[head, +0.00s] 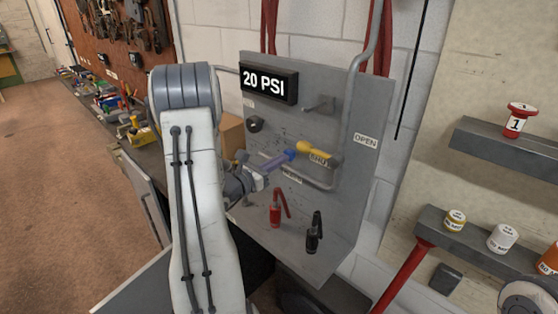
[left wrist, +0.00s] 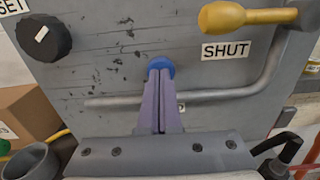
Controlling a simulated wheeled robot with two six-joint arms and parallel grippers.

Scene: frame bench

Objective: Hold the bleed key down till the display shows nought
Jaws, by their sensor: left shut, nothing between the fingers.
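The display (head: 268,83) on the grey panel reads 20 PSI. The blue round key (head: 290,154) is on the panel below it and also shows in the left wrist view (left wrist: 161,64). My left gripper (head: 281,159) is shut and empty, its purple fingers pointing at the blue key. In the left wrist view the fingertips (left wrist: 159,77) overlap the key's lower part. I cannot tell whether they touch it or whether it is pressed in. The label below the key is mostly hidden by the fingers.
A yellow lever (head: 317,154) sits right of the key, above a SHUT label (left wrist: 226,50). A black knob (head: 255,124) is at left, and a bent grey pipe (left wrist: 240,95) runs below. Red (head: 275,214) and black (head: 314,237) fittings stand lower down. Shelves are at right.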

